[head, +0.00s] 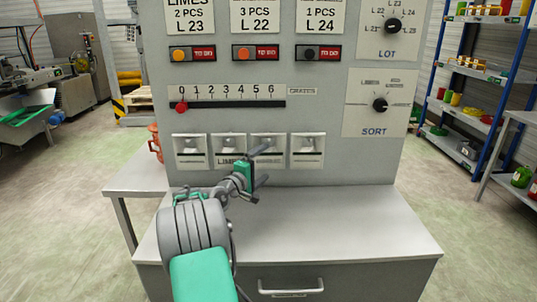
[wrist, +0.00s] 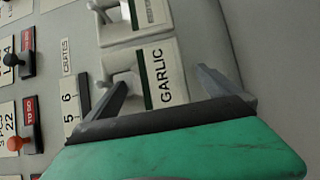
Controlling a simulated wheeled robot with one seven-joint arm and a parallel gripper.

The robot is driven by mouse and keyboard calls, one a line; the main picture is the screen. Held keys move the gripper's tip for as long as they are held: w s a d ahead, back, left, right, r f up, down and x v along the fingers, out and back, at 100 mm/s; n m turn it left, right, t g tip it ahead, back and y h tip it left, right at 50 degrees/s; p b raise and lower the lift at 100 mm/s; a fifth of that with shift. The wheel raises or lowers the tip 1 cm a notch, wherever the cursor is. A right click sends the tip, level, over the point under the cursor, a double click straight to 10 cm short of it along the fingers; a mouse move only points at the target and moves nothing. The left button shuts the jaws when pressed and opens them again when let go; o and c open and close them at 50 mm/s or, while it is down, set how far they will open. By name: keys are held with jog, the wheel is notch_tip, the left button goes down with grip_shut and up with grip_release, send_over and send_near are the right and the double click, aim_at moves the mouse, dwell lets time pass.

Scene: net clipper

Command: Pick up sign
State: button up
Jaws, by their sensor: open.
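A white sign with a dark stripe and the word GARLIC (wrist: 168,82) is on the grey panel in the wrist view, turned sideways. It sits beside a pale holder with a small knob-like part. My gripper (wrist: 162,80) is open, with one finger on each side of the sign and nothing held. In the head view my gripper (head: 262,165) is in front of the third holder from the left and partly hides it. I cannot tell whether the fingers touch the sign.
Another holder (head: 307,150) with a sign is at the right of the row. A slider scale (head: 228,104) and dials (head: 380,104) are on the panel above. The grey counter (head: 340,225) below is clear right of my arm. Blue shelves (head: 480,70) stand at the right.

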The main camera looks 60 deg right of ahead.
aim_at(267, 159)
jog(key=d, duration=0.4)
jog(key=shift+s+r, duration=0.1)
jog(key=shift+s, duration=0.1)
jog(key=shift+c, duration=0.4)
jog(key=c, duration=1.3)
jog(key=shift+r, duration=0.15)
